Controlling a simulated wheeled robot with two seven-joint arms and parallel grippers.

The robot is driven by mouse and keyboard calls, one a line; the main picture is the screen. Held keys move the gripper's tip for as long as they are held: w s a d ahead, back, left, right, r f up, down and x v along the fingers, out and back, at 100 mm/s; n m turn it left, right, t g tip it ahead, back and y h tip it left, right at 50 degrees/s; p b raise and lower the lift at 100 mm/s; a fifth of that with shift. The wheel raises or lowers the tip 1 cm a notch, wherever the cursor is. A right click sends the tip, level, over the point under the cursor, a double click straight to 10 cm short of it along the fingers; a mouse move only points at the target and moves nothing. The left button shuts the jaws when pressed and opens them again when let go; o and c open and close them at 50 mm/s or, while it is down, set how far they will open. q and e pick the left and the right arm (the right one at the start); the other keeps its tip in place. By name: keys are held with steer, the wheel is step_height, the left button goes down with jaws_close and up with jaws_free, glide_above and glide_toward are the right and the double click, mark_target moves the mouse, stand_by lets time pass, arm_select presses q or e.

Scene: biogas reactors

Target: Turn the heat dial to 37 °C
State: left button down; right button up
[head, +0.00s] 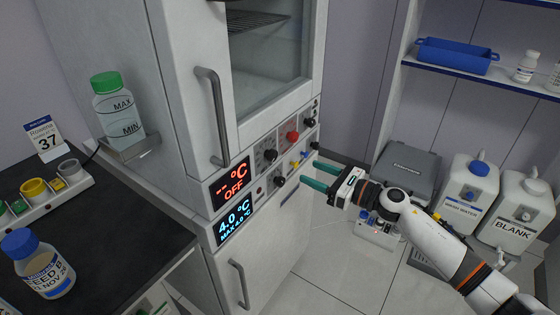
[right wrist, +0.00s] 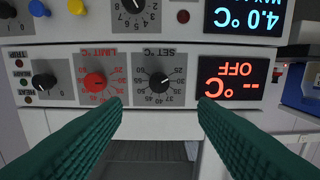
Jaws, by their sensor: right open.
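The black SET °C dial (head: 270,155) is on the upper control panel of the white cabinet. It shows upside down in the right wrist view (right wrist: 158,82), with a scale around it that includes 37. Its white mark points to the upper right there, near the low numbers; the exact value is unclear. The red display (head: 233,184) beside it reads "-- °C OFF". My right gripper (head: 309,172) is open and empty, in front of the panel and apart from it. Its green fingers spread on either side of the SET dial in the wrist view. My left gripper is out of view.
The red LIMIT °C dial (right wrist: 95,82) and black HEAT knob (right wrist: 45,80) sit beside the SET dial. A lower panel has another dial (head: 279,181) and a blue 4.0 °C display (head: 234,221). A door handle (head: 212,115) projects nearby. A card (head: 46,142) reads 37.

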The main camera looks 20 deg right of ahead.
mark_target(275, 157)
steer(key=p+x, duration=0.1)
steer(key=x, duration=0.9)
steer(key=shift+w+a+p, duration=0.1)
steer(key=shift+w+p, duration=0.1)
steer(key=shift+p, duration=0.1)
steer(key=shift+w+a, duration=0.3)
steer(key=shift+w, duration=0.05)
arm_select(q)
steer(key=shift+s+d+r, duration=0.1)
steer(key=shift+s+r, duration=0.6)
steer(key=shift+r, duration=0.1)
arm_select(e)
steer(key=c, duration=1)
steer(key=shift+o, duration=0.2)
